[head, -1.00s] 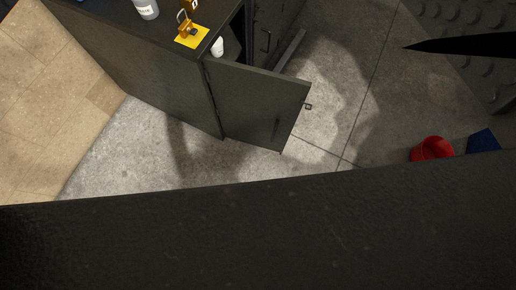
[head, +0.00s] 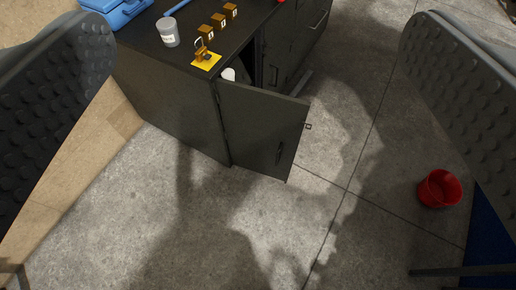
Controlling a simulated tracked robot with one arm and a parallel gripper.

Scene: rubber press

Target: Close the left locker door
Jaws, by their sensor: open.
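The left locker door (head: 261,133) is dark grey and stands open, swung out from the left end of the dark cabinet (head: 178,108). Its hinge edge is at the cabinet's front corner, and a small latch (head: 308,126) sticks out at its free edge. A dark handle shows low on the door. A white item (head: 228,74) shows in the gap behind the door; most of the inside is hidden. My gripper (head: 258,105) is open and empty, its two studded pads wide apart at the picture's left and right sides. The door lies between them in the picture, with no contact visible.
A red bucket (head: 439,189) stands on the floor at right. The concrete floor before the door is clear.

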